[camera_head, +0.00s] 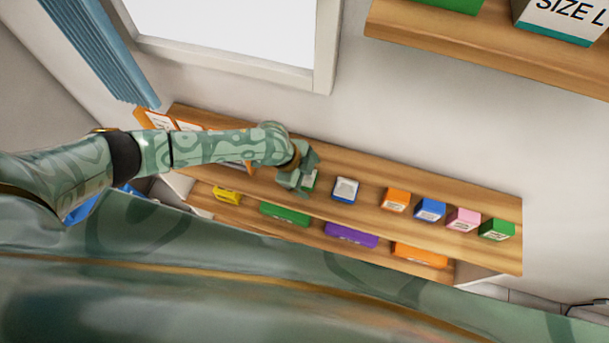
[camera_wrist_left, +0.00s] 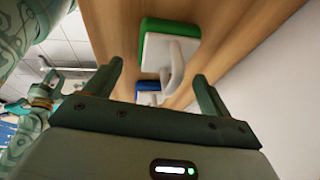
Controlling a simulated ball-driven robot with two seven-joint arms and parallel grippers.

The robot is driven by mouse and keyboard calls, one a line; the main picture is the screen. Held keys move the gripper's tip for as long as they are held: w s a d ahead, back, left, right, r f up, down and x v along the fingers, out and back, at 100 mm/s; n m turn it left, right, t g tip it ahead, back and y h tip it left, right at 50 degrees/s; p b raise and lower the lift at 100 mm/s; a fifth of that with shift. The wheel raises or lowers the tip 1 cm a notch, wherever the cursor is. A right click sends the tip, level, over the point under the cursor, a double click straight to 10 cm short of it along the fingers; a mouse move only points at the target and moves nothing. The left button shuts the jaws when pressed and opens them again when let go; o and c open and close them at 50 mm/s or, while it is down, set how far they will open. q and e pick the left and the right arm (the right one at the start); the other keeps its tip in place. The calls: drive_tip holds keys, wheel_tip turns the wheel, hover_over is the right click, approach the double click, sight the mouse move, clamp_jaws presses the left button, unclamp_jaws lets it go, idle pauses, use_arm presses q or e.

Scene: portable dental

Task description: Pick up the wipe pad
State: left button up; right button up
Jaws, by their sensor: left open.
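A small pad with a green back and a white face bearing a curved handle (camera_wrist_left: 172,48) is on the wooden shelf in the left wrist view, ahead of my left gripper (camera_wrist_left: 158,70). It seems to be the wipe pad; its name cannot be read. In the head view, my left gripper (camera_head: 303,178) is at the shelf and mostly covers the green-and-white item. My left gripper is open, with nothing between its fingers. A small part of my other arm, apparently with the right gripper (camera_wrist_left: 53,84), shows at the left of the wrist view.
On the upper shelf (camera_head: 450,195), a blue-and-white item (camera_head: 345,189) stands right of my gripper, then an orange box (camera_head: 396,199), a blue box (camera_head: 430,209), a pink box (camera_head: 463,219) and a green box (camera_head: 497,229). A lower shelf holds more boxes. The wall rises behind.

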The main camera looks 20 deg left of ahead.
use_arm(q)
drive_tip(key=shift+w+d+f, duration=0.2)
drive_tip(key=shift+d+f, duration=0.05)
drive_tip(key=shift+f, duration=0.3)
drive_tip(key=c, duration=1)
drive_tip(key=shift+r, duration=0.55)
drive_tip(key=s+d+r, duration=0.1)
drive_tip(key=s+r, duration=0.3)
drive_tip(key=s+d+r+p, duration=0.1)
drive_tip(key=s+d+r, duration=0.1)
drive_tip(key=s+r, duration=0.2)
drive_tip(key=s+d+r, duration=0.2)
drive_tip(key=s+r, duration=0.2)
drive_tip(key=s, duration=0.1)
drive_tip(key=shift+d, duration=0.15)
